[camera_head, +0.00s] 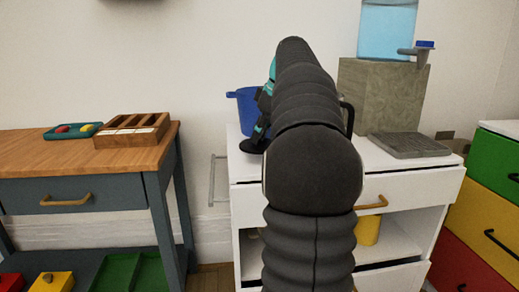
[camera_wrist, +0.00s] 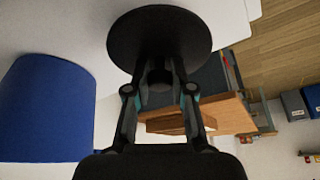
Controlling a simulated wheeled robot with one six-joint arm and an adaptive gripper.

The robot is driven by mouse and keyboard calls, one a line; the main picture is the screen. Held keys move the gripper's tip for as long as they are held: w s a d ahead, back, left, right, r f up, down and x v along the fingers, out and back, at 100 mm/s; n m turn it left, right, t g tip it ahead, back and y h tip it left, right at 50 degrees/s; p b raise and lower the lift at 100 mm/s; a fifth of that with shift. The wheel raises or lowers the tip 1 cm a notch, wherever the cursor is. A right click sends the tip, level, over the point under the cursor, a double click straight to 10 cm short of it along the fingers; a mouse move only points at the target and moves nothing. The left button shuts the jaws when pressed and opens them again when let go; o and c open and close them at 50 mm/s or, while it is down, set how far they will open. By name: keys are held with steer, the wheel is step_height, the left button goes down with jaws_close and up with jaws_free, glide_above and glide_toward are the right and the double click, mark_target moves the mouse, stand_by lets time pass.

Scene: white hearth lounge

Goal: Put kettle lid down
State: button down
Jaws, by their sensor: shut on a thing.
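The kettle lid (camera_wrist: 160,30) is a round black disc with a short knob, seen large at the top of the wrist view. My gripper (camera_wrist: 160,84) is shut on its knob. In the head view, the dark lid (camera_head: 252,146) shows beside my arm, just at the left front of the white cabinet top. I cannot tell whether it touches that surface. The blue kettle (camera_head: 244,108) stands on the cabinet behind, partly hidden by my arm. Its blue body also fills the left of the wrist view (camera_wrist: 48,110), apart from the lid.
The white cabinet (camera_head: 400,176) also bears a grey stone block (camera_head: 385,100) with a blue water tank (camera_head: 387,32) and a grey slab (camera_head: 410,145). A wooden-topped table (camera_head: 60,158) stands left, across a gap. Coloured drawers (camera_head: 490,190) are right.

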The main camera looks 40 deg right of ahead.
mark_target(261, 143)
steer(key=shift+f+b, duration=0.35)
steer(key=shift+f, duration=1.45)
steer(key=shift+f, duration=0.15)
steer(key=c, duration=1)
jaws_free()
steer(key=p+v, duration=0.3)
steer(key=v, duration=0.9)
